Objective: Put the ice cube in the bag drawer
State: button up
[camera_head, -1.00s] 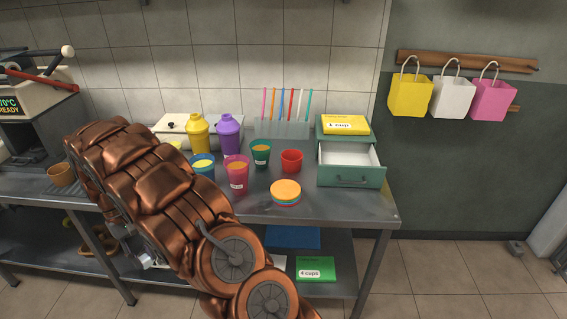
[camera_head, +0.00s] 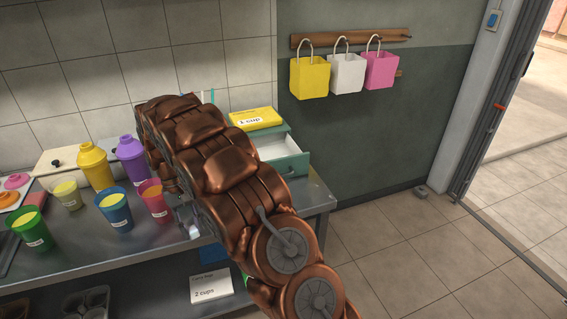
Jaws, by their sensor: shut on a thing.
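The green drawer unit (camera_head: 296,166) stands at the right end of the steel counter. Its drawer is pulled open, and the part of its pale inside that shows looks empty. My copper arm crosses in front of the unit's left side. My gripper (camera_head: 191,222) shows only as a small grey piece below the arm, near the counter's front edge, left of the drawer. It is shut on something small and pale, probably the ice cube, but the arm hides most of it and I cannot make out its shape.
A yellow box (camera_head: 257,118) lies on the drawer unit. Blue (camera_head: 115,210), pink (camera_head: 155,200) and green (camera_head: 32,230) cups stand left of my arm, with yellow (camera_head: 95,165) and purple (camera_head: 130,158) shakers behind. Yellow, white and pink bags hang on the wall rack (camera_head: 350,38).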

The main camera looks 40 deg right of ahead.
jog(key=b, duration=0.1)
jog(key=w+f+b, duration=0.1)
jog(key=b, duration=0.1)
jog(key=shift+w+a+f+b, duration=0.15)
jog(key=shift+f+b, duration=0.1)
jog(key=shift+b, duration=0.05)
jog(key=w+b, duration=0.1)
jog(key=b, duration=0.2)
jog(key=shift+f+t, duration=0.1)
jog(key=shift+t, duration=0.3)
jog(key=b, duration=0.4)
jog(key=shift+w, duration=0.35)
jog(key=shift+d+t+b, duration=0.25)
jog(key=shift+t+b, duration=0.05)
jog(key=shift+b, duration=0.65)
jog(key=shift+d+r, duration=0.1)
jog(key=shift+r, duration=0.2)
